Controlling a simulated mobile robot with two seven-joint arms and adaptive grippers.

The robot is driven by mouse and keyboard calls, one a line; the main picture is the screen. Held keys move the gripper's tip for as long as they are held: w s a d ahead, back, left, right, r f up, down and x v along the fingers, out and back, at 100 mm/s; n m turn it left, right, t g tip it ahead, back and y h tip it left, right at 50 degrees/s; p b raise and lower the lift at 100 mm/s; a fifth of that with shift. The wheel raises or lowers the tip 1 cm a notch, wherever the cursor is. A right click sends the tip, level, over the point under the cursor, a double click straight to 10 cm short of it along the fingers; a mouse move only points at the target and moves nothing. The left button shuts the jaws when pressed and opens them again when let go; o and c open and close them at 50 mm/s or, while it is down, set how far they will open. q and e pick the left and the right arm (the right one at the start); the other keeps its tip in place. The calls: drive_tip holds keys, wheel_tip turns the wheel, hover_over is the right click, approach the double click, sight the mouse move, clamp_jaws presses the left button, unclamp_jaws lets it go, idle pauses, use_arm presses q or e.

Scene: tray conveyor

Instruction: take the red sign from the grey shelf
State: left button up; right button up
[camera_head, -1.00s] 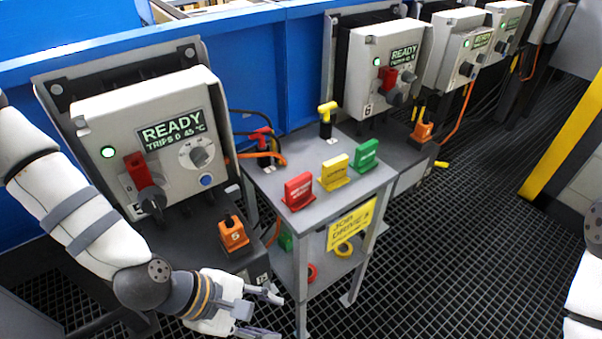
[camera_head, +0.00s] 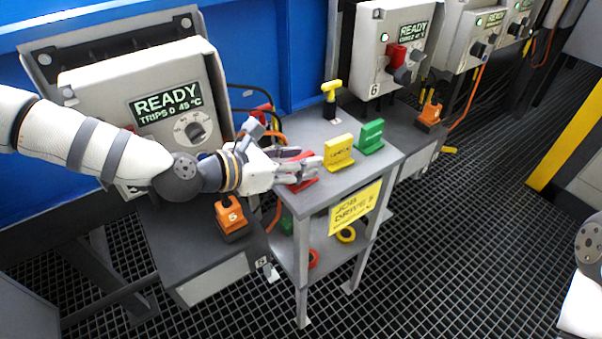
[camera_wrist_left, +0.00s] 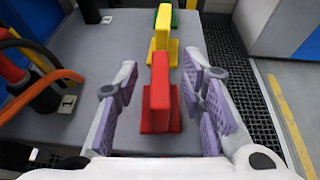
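The red sign (camera_wrist_left: 160,92) stands upright on the top of the grey shelf (camera_wrist_left: 95,140), between the two fingers of my left gripper (camera_wrist_left: 163,100) in the left wrist view. The fingers are spread, with a gap on each side of the sign. In the head view the left gripper (camera_head: 303,168) reaches over the shelf's near left corner and covers much of the red sign (camera_head: 304,184). My right gripper is out of view; only part of the right arm shows at the right edge.
A yellow sign (camera_head: 339,152) and a green sign (camera_head: 370,137) stand behind the red one in a row. A yellow-handled post (camera_head: 331,91) and cables (camera_wrist_left: 40,60) stand on the shelf's far left side. An orange block marked 5 (camera_head: 231,213) sits left of the shelf.

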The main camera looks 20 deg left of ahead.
sight(297, 159)
use_arm(q)
drive_tip(key=shift+w+d+f, duration=0.2)
drive_tip(key=shift+w, duration=0.1)
clamp_jaws()
drive_tip(key=shift+r, duration=0.1)
drive_tip(key=shift+r, duration=0.15)
drive_tip(key=r, duration=0.1)
drive_tip(key=r+p, duration=0.1)
drive_tip(key=r, duration=0.2)
drive_tip(key=shift+s+a+r, duration=0.2)
drive_tip(key=shift+s+r, duration=0.15)
drive_tip(key=shift+s, duration=0.05)
drive_tip(key=s+a+r+p, duration=0.3)
drive_tip(key=s+r, duration=0.5)
drive_tip(key=s, duration=0.4)
drive_tip(key=shift+s+a+p, duration=0.25)
drive_tip(key=shift+a+p, duration=0.1)
drive_tip(key=shift+a, duration=0.45)
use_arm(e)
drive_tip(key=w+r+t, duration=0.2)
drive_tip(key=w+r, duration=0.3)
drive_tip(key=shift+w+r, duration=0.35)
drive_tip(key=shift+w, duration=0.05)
